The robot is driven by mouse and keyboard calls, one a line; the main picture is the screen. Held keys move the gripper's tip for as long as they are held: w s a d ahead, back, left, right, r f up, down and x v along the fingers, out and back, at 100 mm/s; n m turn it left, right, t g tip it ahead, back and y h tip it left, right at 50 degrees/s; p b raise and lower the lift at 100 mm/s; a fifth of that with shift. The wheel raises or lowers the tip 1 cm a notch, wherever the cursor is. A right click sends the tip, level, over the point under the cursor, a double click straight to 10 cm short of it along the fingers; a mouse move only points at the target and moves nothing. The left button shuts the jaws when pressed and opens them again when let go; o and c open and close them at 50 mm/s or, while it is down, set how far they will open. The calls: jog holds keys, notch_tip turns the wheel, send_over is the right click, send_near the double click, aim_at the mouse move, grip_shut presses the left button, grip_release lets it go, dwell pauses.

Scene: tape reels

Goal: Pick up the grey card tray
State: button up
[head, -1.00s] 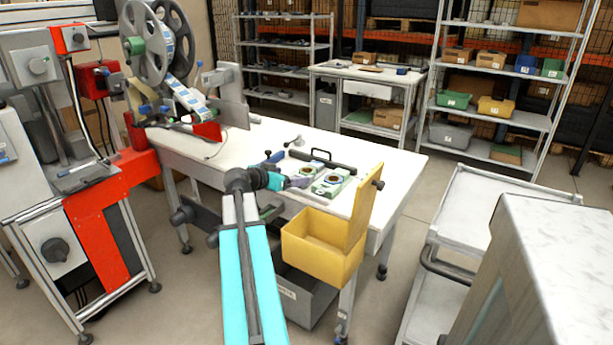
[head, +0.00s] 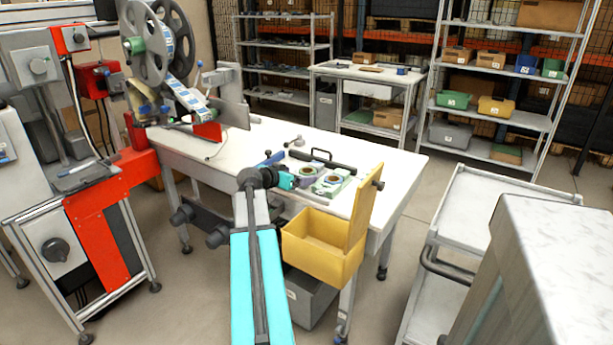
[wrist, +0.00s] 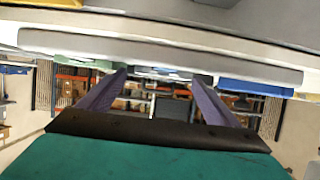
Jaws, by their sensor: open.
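On the white worktable, a pale grey-green tray-like piece (head: 336,187) with round brown-centred parts lies near the front edge; I cannot tell for sure that it is the grey card tray. My gripper (head: 296,179) is just left of it at the table's front edge, its fingertips hard to make out. In the wrist view the two purple fingers (wrist: 158,88) stand apart, with nothing seen held between them. A long grey bar-like edge (wrist: 160,55) crosses close above them; what it belongs to is unclear.
An open yellow bin (head: 322,240) hangs at the worktable's (head: 270,135) front, right of my arm. A black handled bar (head: 322,160) lies behind the pale piece. A large reel machine (head: 160,50) stands left. A grey bin (head: 308,300) sits below.

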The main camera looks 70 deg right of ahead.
aim_at(302, 174)
jog(key=x, duration=0.3)
jog(key=shift+d+f, duration=0.1)
jog(key=shift+d, duration=0.1)
jog(key=shift+d+f, duration=0.25)
jog(key=shift+f, duration=0.05)
jog(key=shift+a+r, duration=0.1)
jog(key=shift+r, duration=0.05)
jog(key=shift+c, duration=0.4)
jog(key=c, duration=1.1)
